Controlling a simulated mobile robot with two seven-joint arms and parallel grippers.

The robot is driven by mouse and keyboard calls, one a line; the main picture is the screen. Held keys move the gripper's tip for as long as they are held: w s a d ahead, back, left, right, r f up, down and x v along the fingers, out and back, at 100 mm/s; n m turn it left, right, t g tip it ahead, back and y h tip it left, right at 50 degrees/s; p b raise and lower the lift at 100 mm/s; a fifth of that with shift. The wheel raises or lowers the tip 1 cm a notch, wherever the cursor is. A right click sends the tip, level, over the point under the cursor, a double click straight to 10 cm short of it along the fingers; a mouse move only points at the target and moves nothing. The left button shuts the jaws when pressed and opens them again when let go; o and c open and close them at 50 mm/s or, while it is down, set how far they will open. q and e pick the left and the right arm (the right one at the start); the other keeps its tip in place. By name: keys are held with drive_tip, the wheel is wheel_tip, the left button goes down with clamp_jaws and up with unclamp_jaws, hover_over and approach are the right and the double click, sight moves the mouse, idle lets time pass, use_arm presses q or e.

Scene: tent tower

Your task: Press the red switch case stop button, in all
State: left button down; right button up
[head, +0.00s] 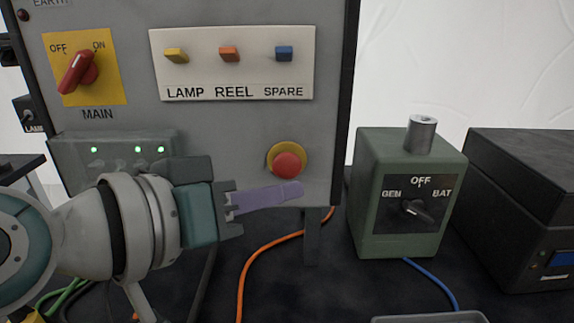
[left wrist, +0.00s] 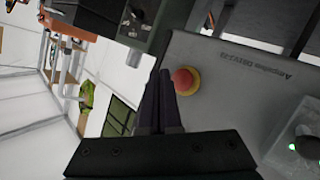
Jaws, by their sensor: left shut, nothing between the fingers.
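The red stop button (head: 289,165) sits on a yellow ring at the lower right of the grey panel (head: 210,130). My left gripper (head: 298,188) comes in from the left, with its purple fingers shut and empty. In the left wrist view the button (left wrist: 184,80) shows just right of the shut fingers (left wrist: 163,85). I cannot tell whether the tips touch it. My right gripper is not in view.
Above are a red MAIN switch (head: 78,73) and LAMP, REEL and SPARE switches (head: 230,55). A green GEN/OFF/BAT box (head: 410,225) and a black case (head: 525,200) stand to the right. An orange cable (head: 243,270) runs below the panel.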

sight(299, 170)
use_arm(q)
drive_tip(key=shift+w+b, duration=0.3)
drive_tip(key=shift+w, duration=0.8)
drive_tip(key=shift+w, duration=0.15)
idle(1.2)
drive_tip(key=shift+w, duration=0.3)
drive_tip(key=shift+w+b, duration=0.45)
drive_tip(key=shift+w, duration=0.15)
idle(0.9)
drive_tip(key=shift+s, duration=0.1)
drive_tip(key=shift+s+p, duration=0.75)
drive_tip(key=shift+s, duration=0.15)
